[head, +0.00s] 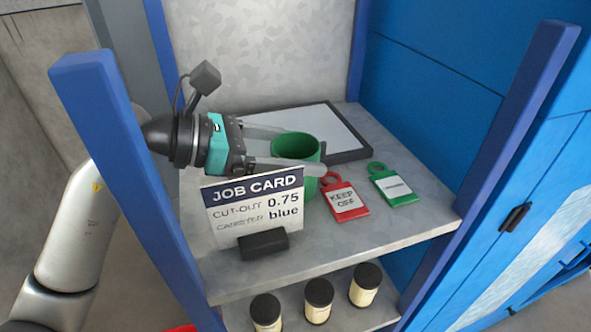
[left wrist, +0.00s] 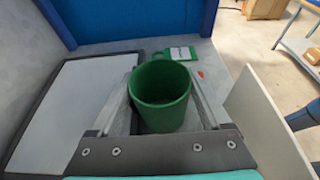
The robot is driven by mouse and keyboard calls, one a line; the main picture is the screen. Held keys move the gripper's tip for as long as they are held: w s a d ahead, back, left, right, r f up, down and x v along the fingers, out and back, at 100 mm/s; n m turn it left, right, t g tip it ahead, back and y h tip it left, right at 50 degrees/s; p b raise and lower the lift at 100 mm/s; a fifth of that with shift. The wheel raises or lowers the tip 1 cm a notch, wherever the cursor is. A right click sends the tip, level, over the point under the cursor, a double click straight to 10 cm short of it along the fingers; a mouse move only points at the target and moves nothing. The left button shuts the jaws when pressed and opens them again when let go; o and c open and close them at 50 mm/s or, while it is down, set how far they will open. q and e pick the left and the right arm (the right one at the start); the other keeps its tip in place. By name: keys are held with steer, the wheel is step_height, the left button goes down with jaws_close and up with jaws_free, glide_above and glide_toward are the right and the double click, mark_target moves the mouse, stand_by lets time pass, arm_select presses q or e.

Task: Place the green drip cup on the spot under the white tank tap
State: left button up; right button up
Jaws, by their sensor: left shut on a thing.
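The green drip cup (head: 297,147) stands upright on the upper grey shelf (head: 400,230), behind the job card. My left gripper (head: 295,150) reaches in from the left, past the blue post, with its fingers on either side of the cup, shut on it. In the left wrist view the cup (left wrist: 160,95) sits between the two fingers (left wrist: 160,105), its open mouth facing the camera. I cannot tell whether the cup's base touches the shelf. The white tank tap and its spot are not in view. My right gripper is not in view.
A job card (head: 254,208) stands in front of the cup. A black-framed white panel (head: 335,130) lies behind it. A red keep-off tag (head: 345,200) and a green tag (head: 394,187) lie to the right. Blue posts (head: 515,130) flank the shelf; dark-lidded canisters (head: 318,300) stand below.

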arm_select(q)
steer(key=c, duration=0.7)
steer(key=shift+o, duration=0.2)
steer(key=shift+r, duration=0.2)
